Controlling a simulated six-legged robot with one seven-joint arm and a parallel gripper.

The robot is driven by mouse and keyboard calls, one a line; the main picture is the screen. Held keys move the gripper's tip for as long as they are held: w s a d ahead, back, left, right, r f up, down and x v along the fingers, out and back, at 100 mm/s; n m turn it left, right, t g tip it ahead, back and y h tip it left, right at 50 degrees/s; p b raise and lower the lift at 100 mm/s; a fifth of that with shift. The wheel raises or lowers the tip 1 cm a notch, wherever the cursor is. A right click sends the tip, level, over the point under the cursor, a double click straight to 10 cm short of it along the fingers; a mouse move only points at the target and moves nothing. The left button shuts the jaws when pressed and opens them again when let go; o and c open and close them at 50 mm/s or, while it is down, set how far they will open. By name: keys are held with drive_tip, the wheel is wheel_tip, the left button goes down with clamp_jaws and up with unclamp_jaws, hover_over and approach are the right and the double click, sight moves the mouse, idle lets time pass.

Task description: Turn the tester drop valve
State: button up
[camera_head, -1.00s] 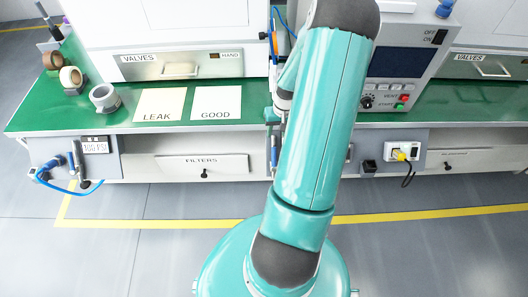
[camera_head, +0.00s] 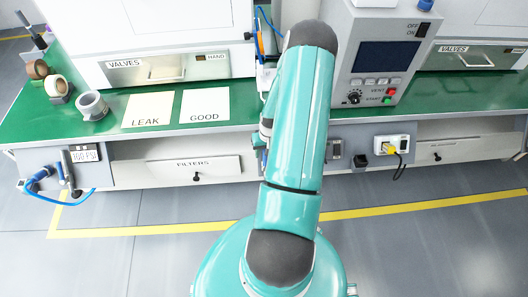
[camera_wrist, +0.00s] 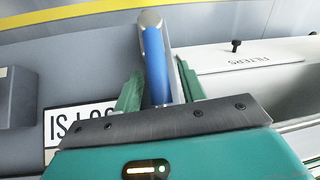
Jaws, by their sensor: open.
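In the wrist view, a blue lever with a grey metal edge and rounded end (camera_wrist: 157,65), apparently the drop valve handle, stands between the two green fingers of my gripper (camera_wrist: 160,92). The fingers are open, one on each side of the lever. A white pressure label (camera_wrist: 75,118), upside down and partly covered, is at left. In the head view my arm hides this valve and most of my gripper.
The FILTERS drawer (camera_head: 178,172) with its black knob (camera_wrist: 235,45) is beside the valve. Another valve with a blue hose (camera_head: 68,176) is at the bench's far left. The tester (camera_head: 387,55) stands on the green bench. A yellow plug (camera_head: 389,148) is right of my arm.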

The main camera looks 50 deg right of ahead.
drive_tip(key=shift+f, duration=0.1)
clamp_jaws()
